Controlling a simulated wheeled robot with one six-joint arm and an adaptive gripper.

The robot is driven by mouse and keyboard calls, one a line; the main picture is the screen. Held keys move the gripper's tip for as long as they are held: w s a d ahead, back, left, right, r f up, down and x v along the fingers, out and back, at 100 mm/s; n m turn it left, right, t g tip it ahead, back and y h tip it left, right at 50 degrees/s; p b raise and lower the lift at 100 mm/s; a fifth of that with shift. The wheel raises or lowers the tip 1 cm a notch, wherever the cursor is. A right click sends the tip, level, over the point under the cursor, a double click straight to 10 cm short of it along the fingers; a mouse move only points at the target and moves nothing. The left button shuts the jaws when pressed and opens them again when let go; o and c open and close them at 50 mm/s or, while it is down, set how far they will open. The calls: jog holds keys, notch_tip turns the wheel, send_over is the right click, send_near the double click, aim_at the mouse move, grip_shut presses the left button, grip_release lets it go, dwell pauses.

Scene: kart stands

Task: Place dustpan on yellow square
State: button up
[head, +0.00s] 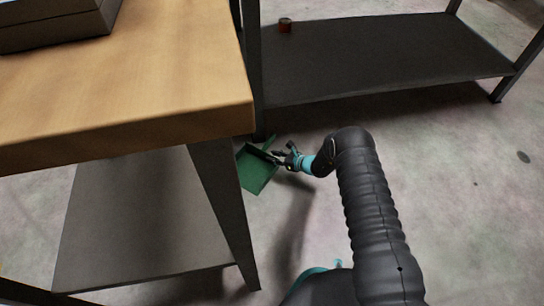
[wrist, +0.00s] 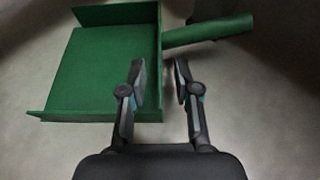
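The green dustpan (head: 257,172) is beside the front leg of the wooden table, partly hidden behind that leg in the head view. In the wrist view the dustpan (wrist: 100,68) has its pan at the left and its handle (wrist: 208,34) pointing right. My gripper (head: 280,157) is close to the dustpan.
A wooden table (head: 150,75) with a dark box (head: 60,22) and a grey lower shelf (head: 150,220) stands at the left. A dark low shelf (head: 390,60) at the back holds a small reddish-brown can (head: 285,25). The concrete floor (head: 460,190) at the right is clear.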

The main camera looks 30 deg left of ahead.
jog(key=p+v, duration=0.1)
jog(key=v, duration=0.9)
jog(key=shift+d, duration=0.15)
